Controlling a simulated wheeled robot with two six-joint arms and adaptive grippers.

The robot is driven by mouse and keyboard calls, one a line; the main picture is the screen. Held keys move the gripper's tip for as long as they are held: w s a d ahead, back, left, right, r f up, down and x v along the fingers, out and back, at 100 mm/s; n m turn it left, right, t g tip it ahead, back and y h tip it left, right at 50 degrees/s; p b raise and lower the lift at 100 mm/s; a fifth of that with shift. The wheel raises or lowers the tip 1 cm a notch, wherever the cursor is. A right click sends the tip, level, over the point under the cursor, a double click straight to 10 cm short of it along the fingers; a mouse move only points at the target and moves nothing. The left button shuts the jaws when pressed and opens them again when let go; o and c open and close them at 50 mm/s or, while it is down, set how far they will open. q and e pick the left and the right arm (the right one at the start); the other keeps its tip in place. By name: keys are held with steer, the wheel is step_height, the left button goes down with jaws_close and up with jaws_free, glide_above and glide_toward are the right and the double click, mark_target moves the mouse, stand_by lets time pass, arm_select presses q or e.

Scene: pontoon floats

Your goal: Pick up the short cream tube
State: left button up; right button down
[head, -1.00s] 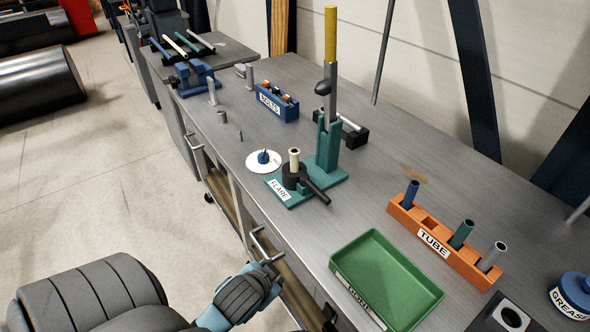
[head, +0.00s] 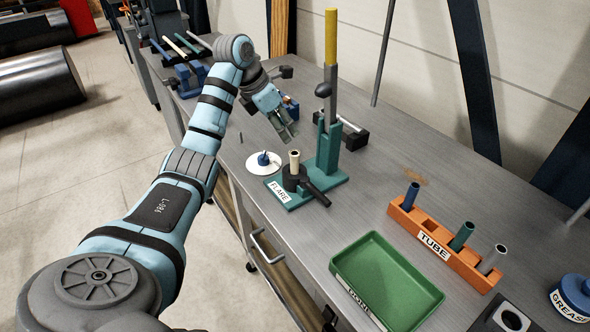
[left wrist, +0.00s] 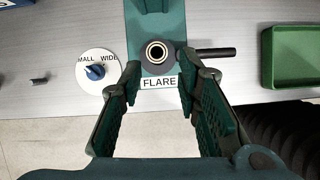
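The short cream tube (head: 294,160) stands upright in the dark round holder of the green flare tool (head: 328,172). In the left wrist view the tube (left wrist: 157,52) shows end-on as a pale ring around a dark bore. My left gripper (head: 288,137) is over the bench, behind and above the tube in the head view. In the left wrist view its fingers (left wrist: 160,84) are spread apart with nothing between them, and the tube lies just beyond the fingertips, roughly centred. My right gripper is in neither view.
A tall lever with a yellow grip (head: 331,40) rises beside the tube. A white dial (head: 263,168) with a blue knob lies left of it. An orange TUBE rack (head: 440,245) and a green tray (head: 385,282) stand nearer, to the right. My left arm partly hides the bolts box.

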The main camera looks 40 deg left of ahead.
mark_target(295, 161)
arm_select(q)
steer(key=shift+g, duration=0.3)
steer(key=x, duration=0.9)
steer(key=s+a+x, duration=0.1)
steer(key=x, duration=0.3)
steer(key=shift+f, duration=0.55)
jaws_close()
